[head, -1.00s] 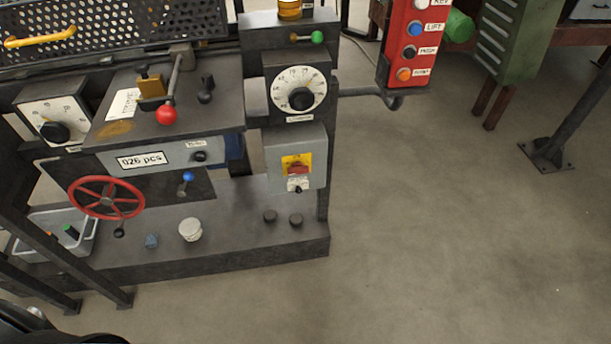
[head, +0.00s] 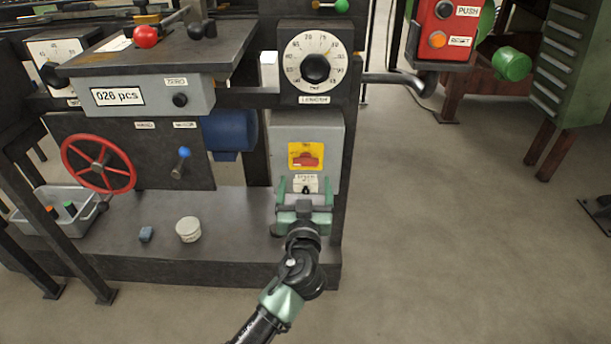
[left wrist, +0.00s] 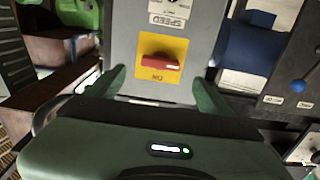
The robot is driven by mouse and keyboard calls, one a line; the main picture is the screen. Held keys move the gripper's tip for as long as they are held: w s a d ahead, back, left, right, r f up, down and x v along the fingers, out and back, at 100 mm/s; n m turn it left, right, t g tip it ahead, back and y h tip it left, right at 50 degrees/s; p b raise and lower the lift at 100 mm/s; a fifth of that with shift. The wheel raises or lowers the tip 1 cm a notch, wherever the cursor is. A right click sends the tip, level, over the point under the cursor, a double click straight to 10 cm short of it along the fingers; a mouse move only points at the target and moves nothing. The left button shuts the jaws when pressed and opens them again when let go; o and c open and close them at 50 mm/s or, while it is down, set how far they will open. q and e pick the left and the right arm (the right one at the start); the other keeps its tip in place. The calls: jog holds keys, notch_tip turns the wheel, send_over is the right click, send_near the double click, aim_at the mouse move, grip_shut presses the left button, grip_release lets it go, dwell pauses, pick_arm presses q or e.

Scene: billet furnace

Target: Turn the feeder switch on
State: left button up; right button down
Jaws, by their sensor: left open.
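The feeder switch is a red rotary handle (head: 307,161) on a yellow plate, on the front of a grey box (head: 325,135). In the left wrist view, upside down, the red handle (left wrist: 160,62) lies crosswise on its yellow plate, beside the letters ON. My left gripper (head: 305,186) is open and empty, in front of the box, just below the handle in the head view. In the left wrist view its two green fingers (left wrist: 161,80) stand apart either side of the yellow plate. I see no contact with the handle. My right gripper is out of view.
A small knob with a SPEED label (left wrist: 170,18) sits close to the switch. The length dial (head: 316,68) is above the box. A red handwheel (head: 98,164) and blue-tipped lever (head: 180,160) are to the left.

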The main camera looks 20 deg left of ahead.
aim_at(306, 165)
pick_arm(q)
jog(key=x, duration=0.6)
jog(key=shift+w+a+f, duration=0.1)
jog(key=shift+w, duration=0.25)
jog(key=c, duration=1.4)
